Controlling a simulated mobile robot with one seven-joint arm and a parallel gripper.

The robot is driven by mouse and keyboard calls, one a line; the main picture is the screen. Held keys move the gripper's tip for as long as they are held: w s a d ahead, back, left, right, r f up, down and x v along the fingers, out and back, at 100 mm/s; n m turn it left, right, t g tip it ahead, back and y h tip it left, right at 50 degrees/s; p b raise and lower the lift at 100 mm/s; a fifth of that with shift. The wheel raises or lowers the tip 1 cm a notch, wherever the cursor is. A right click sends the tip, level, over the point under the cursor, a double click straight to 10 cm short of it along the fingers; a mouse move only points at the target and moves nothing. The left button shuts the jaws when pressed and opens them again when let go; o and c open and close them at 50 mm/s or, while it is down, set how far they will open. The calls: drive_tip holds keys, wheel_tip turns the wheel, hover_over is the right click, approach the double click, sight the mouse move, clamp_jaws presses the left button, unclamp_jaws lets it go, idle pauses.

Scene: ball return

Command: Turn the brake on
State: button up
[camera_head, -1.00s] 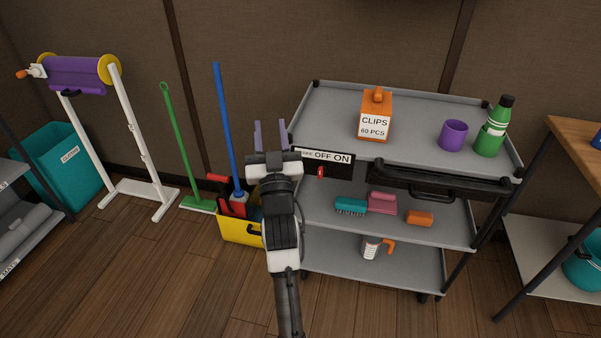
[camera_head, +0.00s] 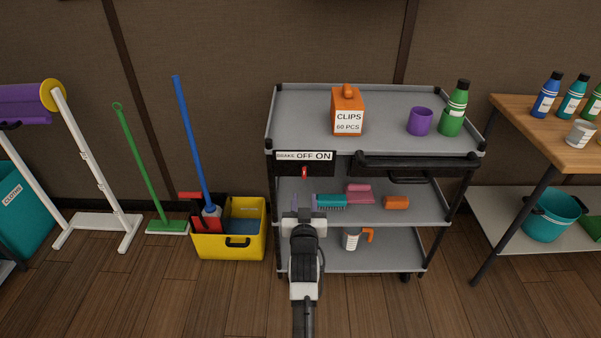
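The brake panel (camera_head: 288,168) is a black plate at the left front of the grey cart (camera_head: 300,104), under a white label (camera_head: 305,156) reading BRAKE OFF ON. A small red lever (camera_head: 304,173) hangs down on the panel, below the word OFF. My gripper (camera_head: 303,204) is in front of the cart, just below the red lever in the picture and apart from it. The gap in depth to the panel is hard to tell.
On the cart are an orange clips box (camera_head: 347,112), a purple cup (camera_head: 420,122), a green bottle (camera_head: 454,110), brushes (camera_head: 330,201) and a measuring cup (camera_head: 351,239). A yellow mop bucket (camera_head: 228,244) stands left. A wooden table (camera_head: 540,132) stands right. Floor in front is open.

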sight(304, 171)
drive_tip(key=w+p, duration=0.2)
drive_tip(key=w, duration=1)
drive_tip(key=shift+w, duration=0.25)
drive_tip(key=shift+c, duration=0.3)
drive_tip(key=c, duration=0.5)
drive_tip(key=shift+c, duration=0.2)
drive_tip(key=m, duration=0.5)
drive_tip(key=shift+d+m, duration=0.35)
drive_tip(key=shift+m, duration=0.05)
drive_tip(key=m, duration=0.6)
drive_tip(key=shift+d+f, duration=0.3)
drive_tip(key=shift+f, duration=0.05)
